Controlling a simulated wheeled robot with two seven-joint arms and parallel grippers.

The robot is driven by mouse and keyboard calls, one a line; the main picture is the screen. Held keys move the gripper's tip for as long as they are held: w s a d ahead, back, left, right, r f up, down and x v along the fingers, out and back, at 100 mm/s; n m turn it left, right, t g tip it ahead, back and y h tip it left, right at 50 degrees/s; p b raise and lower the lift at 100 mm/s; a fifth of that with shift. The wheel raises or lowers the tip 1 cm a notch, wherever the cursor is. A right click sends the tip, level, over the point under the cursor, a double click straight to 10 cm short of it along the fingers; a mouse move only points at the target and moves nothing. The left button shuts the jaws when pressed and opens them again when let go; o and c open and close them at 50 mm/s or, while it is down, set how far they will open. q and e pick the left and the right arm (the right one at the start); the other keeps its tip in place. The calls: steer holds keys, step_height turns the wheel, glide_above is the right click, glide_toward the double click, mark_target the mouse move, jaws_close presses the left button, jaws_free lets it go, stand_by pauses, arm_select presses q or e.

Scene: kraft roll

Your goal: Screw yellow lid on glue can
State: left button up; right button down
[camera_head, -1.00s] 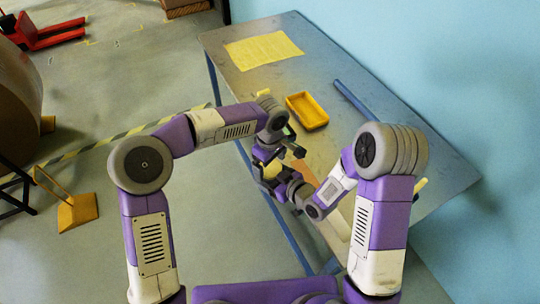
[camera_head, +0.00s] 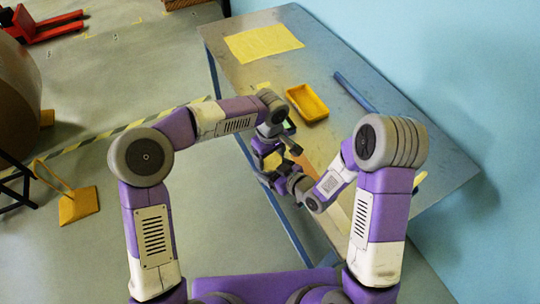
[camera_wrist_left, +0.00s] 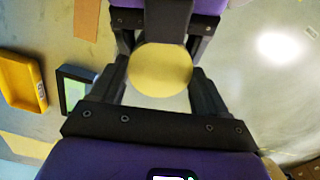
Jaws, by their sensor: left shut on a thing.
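The yellow lid is a round disc (camera_wrist_left: 160,70) between the fingers of my left gripper (camera_wrist_left: 158,80) in the left wrist view. My left gripper also shows in the head view (camera_head: 268,157), near the table's left edge, shut on the lid. In the head view, my right gripper (camera_head: 272,178) is close below the left one. The lid hides part of the can; I cannot tell whether they touch.
The table (camera_head: 310,60) holds a yellow tray (camera_head: 307,103), a yellow sheet (camera_head: 263,43) and a blue bar (camera_head: 353,93). A large brown roll (camera_head: 18,85) and a yellow floor piece (camera_head: 79,205) are at the left.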

arm_select(q)
steer(key=m, duration=0.4)
steer(key=o, duration=1.2)
steer(key=shift+c, duration=0.2)
steer(key=shift+r, duration=0.15)
step_height(320, 180, up, 4)
steer(key=shift+r, duration=0.15)
steer(key=shift+c, duration=0.4)
